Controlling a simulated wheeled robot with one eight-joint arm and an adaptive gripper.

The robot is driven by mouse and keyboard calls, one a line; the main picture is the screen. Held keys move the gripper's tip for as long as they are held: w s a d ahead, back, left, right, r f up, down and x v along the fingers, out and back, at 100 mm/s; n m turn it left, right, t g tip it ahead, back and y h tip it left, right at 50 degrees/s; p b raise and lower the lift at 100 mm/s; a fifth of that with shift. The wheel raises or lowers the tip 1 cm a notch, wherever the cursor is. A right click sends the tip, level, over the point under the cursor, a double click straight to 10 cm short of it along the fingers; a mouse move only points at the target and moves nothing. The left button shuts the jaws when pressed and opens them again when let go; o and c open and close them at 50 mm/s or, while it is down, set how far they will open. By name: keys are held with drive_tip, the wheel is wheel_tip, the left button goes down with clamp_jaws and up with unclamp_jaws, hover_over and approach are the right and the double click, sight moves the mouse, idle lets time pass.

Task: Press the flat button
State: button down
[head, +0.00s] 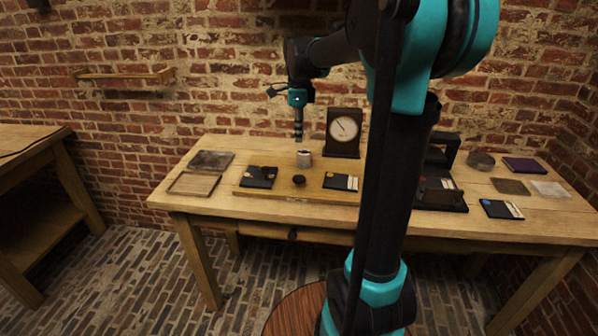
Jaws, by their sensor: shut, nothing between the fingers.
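A small dark round piece, low and button-like (299,180), sits in the middle of the light wooden board (298,196) on the table; it is too small to tell for sure that it is the flat button. My gripper (298,137) points straight down, shut and empty. In the picture it appears above the board, over a small pale cup-like thing (304,158) that has a dark top. A gap shows between the gripper and the cup-like thing. Nothing touches the round piece.
Dark flat pieces lie on the board at left (259,177) and right (340,181). My arm hides part of the table right of the board. Flat samples (211,161) lie at left, others (524,165) at right.

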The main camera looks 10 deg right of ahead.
sight(299, 178)
wheel_tip(299, 178, down, 14)
drive_tip(key=shift+r, duration=0.1)
idle(0.5)
